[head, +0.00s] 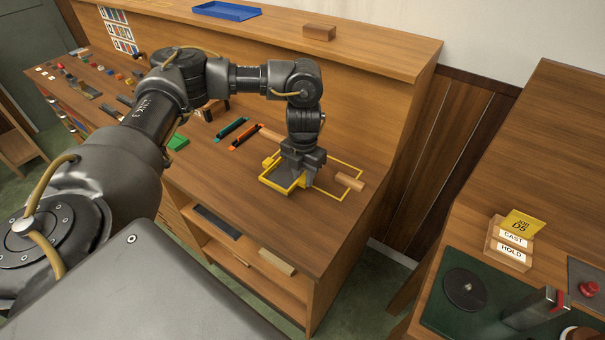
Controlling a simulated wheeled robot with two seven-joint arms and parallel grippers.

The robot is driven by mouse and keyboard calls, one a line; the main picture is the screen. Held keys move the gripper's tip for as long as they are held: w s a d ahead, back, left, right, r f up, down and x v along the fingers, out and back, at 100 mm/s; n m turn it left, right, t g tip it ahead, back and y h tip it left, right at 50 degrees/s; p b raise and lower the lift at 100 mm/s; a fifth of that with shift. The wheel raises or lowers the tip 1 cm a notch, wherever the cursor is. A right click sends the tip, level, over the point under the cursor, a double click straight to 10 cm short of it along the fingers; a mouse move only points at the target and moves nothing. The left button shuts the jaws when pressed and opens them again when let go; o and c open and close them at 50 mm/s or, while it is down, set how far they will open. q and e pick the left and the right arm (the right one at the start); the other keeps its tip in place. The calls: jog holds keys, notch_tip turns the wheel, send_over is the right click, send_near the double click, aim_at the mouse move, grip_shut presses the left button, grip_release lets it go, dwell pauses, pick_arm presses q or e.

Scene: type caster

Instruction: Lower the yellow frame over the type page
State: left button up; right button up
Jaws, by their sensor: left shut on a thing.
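The yellow frame (275,187) is in the head view, near the right end of the wooden bench (240,200). A greyish area shows inside the frame, but I cannot make out the type page there. My gripper hides part of the frame. My right gripper is not in view.
Green (231,129) and orange (246,136) tools lie behind. A CAST/HOLD sign block (509,244) stands on the right-hand table.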

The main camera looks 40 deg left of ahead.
pick_arm(q)
jog(key=shift+f, duration=0.3)
jog(key=o, duration=1.1)
jog(key=shift+o, duration=0.2)
jog(key=shift+r, duration=0.15)
notch_tip(320, 180, up, 11)
jog(key=shift+f, duration=0.2)
